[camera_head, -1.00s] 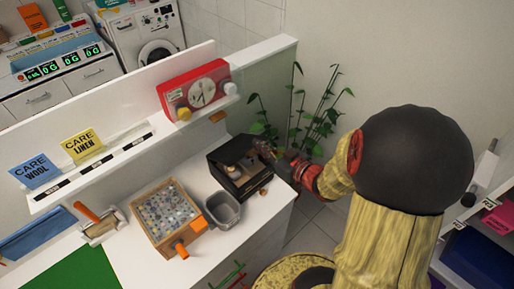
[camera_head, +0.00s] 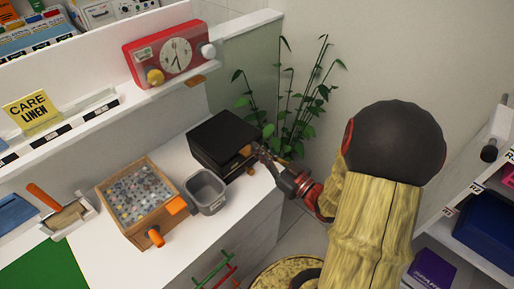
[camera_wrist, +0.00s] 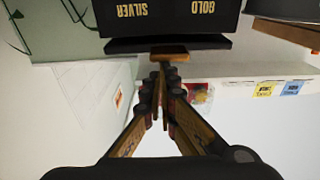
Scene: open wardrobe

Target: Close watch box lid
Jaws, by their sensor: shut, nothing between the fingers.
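The black watch box (camera_head: 224,138) stands on the right end of the white counter. Its lid looks lowered over the box, with a wooden tab (camera_head: 245,150) at its front. I cannot tell whether the lid sits fully flush. My gripper (camera_head: 259,150) is shut and empty, its tips right by the tab. In the wrist view, the box front (camera_wrist: 168,18) shows upside-down SILVER and GOLD labels. The tab also shows there (camera_wrist: 169,53), just beyond my shut fingertips (camera_wrist: 163,70); contact is unclear.
A grey bin (camera_head: 206,192) and a wooden tray of small pieces (camera_head: 118,222) stand left of the box. A red clock (camera_head: 165,55) sits on the shelf above. A plant (camera_head: 300,105) is behind the box. Shelves stand at the right.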

